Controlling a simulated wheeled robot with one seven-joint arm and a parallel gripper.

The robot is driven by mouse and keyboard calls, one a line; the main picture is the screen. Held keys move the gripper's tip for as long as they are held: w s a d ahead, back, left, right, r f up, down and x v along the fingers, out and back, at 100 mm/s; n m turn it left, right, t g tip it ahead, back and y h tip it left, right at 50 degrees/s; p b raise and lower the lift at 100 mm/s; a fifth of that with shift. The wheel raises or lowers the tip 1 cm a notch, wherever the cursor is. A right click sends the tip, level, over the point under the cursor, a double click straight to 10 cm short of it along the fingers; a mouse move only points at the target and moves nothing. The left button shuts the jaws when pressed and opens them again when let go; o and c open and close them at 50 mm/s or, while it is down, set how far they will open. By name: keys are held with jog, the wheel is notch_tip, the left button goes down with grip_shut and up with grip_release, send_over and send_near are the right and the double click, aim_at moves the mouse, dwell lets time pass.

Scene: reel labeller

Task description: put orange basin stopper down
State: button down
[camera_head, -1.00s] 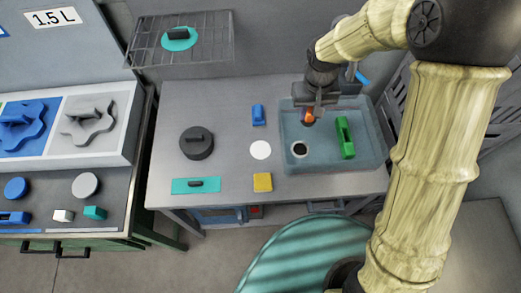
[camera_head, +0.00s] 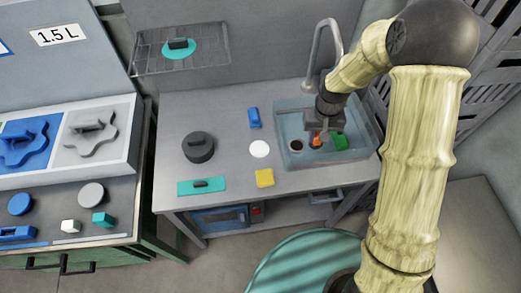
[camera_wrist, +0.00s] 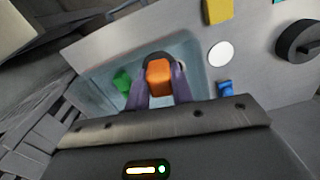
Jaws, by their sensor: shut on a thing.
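The orange basin stopper (camera_head: 317,137) is held in my gripper (camera_head: 316,138) over the blue-grey basin (camera_head: 287,161). In the wrist view the orange stopper (camera_wrist: 159,77) sits between the two purple fingers, shut on it, with a dark round part showing behind it. The basin also shows in the wrist view (camera_wrist: 195,56). A dark round drain hole (camera_head: 296,146) is in the basin floor, left of the gripper in the head view. Whether the stopper touches the basin floor cannot be told.
A green block (camera_head: 339,142) is in the basin, right of the gripper. A grey faucet (camera_head: 325,42) rises behind. A white disc (camera_head: 259,149), yellow sponge (camera_head: 265,178), blue object (camera_head: 254,117) and dark round lid (camera_head: 198,147) stand left on the counter.

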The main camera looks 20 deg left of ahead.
jog(key=w+d+f+m, duration=0.1)
jog(key=d+f+m, duration=0.1)
jog(key=d+f, duration=0.5)
jog(key=w+d+f+m+b, duration=0.1)
jog(key=d+f+m, duration=0.1)
jog(key=d+f, duration=0.5)
jog(key=d, duration=0.4)
jog(key=shift+d+f+m, duration=0.2)
jog(key=shift+d+m, duration=0.1)
jog(key=shift+d, duration=0.05)
